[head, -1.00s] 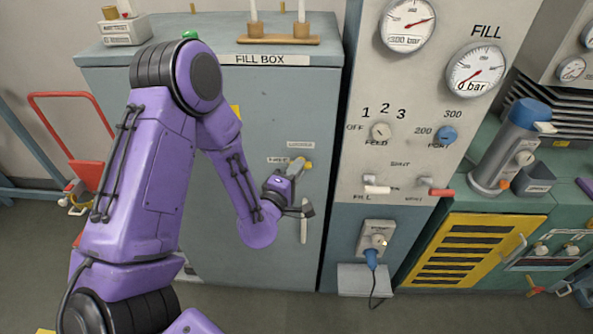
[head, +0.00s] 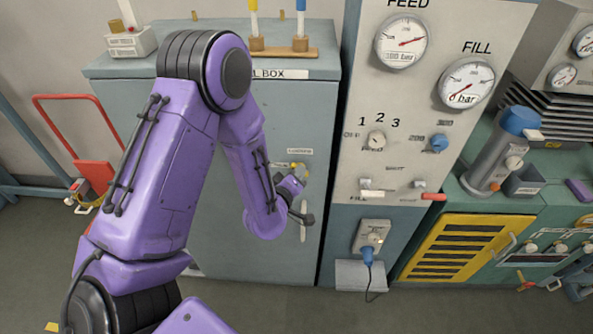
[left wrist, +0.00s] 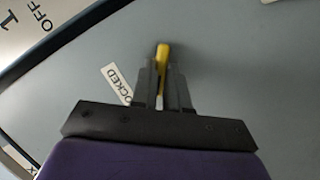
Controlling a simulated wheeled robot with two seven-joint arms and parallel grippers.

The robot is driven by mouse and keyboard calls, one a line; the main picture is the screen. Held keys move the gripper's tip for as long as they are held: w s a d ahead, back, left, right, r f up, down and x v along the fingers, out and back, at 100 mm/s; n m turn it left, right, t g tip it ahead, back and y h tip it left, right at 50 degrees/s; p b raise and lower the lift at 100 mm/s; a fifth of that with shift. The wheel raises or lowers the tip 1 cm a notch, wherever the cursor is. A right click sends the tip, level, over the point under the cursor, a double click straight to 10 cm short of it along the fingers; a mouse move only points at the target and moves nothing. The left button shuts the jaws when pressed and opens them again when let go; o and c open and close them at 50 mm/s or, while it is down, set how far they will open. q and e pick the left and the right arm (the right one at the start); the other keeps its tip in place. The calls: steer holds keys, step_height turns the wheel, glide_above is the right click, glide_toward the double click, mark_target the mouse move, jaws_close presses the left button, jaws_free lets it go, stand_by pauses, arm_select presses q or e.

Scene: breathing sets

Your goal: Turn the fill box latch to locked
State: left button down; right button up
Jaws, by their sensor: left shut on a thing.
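The fill box (head: 225,235) is a grey-blue cabinet in the head view, behind my left arm. Its small yellow latch (head: 294,165) is on the right part of the door, just under the LOCKED label (head: 299,151). My left gripper (head: 298,174) is at the latch, which it partly hides. In the left wrist view, the gripper's dark fingers (left wrist: 164,88) are shut on the yellow latch (left wrist: 162,56), with the LOCKED label (left wrist: 117,84) just left of them. The latch's exact angle cannot be told. My right gripper is not in view.
A pale vertical door handle (head: 303,222) sits just below the gripper. A control panel (head: 350,150) with gauges and knobs stands to the right, with a blue plug (head: 367,254) and cable below. A red-framed cart (head: 95,165) stands at left.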

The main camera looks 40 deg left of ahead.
arm_select(q)
steer(key=shift+m+g+p, duration=0.3)
steer(key=shift+m, duration=0.1)
stand_by(0.3)
steer(key=c, duration=1.1)
jaws_free()
steer(key=p+v, duration=0.4)
steer(key=v, duration=0.6)
steer(key=shift+s+d+p, duration=0.15)
steer(key=shift+s+p, duration=0.1)
steer(key=shift+p, duration=0.15)
steer(key=shift+f, duration=0.1)
